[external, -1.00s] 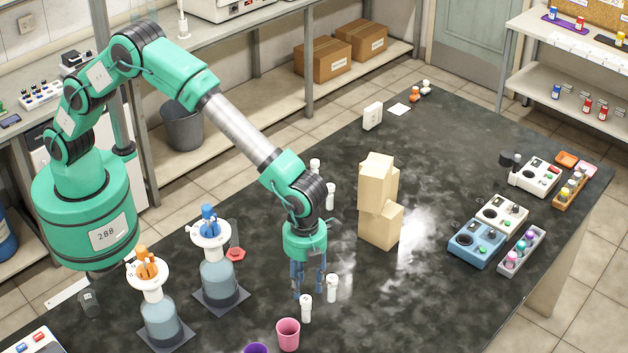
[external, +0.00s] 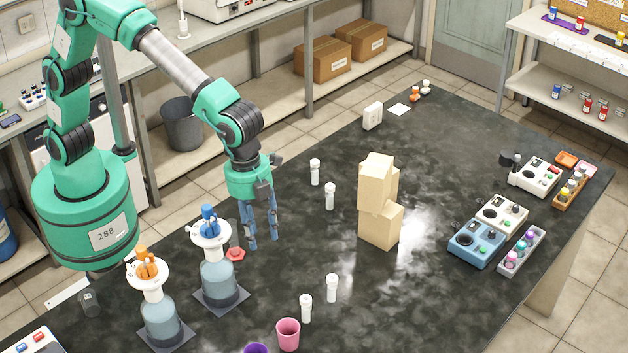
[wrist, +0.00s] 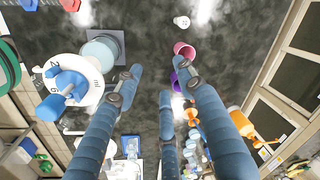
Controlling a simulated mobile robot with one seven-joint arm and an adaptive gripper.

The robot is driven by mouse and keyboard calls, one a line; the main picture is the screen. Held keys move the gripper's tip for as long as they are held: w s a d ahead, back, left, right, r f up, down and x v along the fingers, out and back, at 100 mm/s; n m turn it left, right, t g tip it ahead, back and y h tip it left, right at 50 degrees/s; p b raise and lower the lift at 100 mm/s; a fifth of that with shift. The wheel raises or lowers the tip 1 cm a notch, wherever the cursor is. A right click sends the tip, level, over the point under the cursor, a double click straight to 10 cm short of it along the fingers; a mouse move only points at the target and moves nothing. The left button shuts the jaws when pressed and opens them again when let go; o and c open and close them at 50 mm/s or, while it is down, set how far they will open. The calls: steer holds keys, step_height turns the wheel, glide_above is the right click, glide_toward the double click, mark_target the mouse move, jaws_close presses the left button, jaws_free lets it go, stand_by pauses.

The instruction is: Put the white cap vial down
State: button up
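White-capped vials stand upright on the dark bench. Two, a front left vial (external: 306,308) and a front right vial (external: 331,288), are near the pink cup. Two more, a rear vial (external: 315,172) and a second rear vial (external: 330,196), stand left of the wooden blocks. My gripper (external: 263,245) is above the bench, left of all the vials, with fingers apart and nothing held. In the wrist view my gripper (wrist: 158,80) also shows empty spread fingers, and one white vial (wrist: 181,21) lies beyond them. I cannot tell which vial the task means.
The blue-topped flask (external: 217,265) stands just left of my gripper, with the orange-topped flask (external: 158,315) farther left. A red piece (external: 236,254) lies beside my fingers. The pink cup (external: 288,335) is at the front. Stacked wooden blocks (external: 380,225) stand at centre right.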

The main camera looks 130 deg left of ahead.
steer(key=s+d+r+n+t, duration=0.15)
steer(key=s+d+r, duration=0.25)
steer(key=s+r, duration=0.45)
steer(key=s+d+r+n+t, duration=0.1)
steer(key=s+d+r+n, duration=0.4)
steer(key=s, duration=0.7)
steer(key=s+d+n+t, duration=0.1)
steer(key=s+d, duration=0.1)
steer(key=s, duration=0.9)
steer(key=s+d+n, duration=0.1)
steer(key=s+d, duration=0.1)
steer(key=s, duration=1)
steer(key=shift+f+t, duration=0.2)
steer(key=shift+t, duration=0.15)
steer(key=shift+o, duration=0.8)
steer(key=shift+a, duration=0.1)
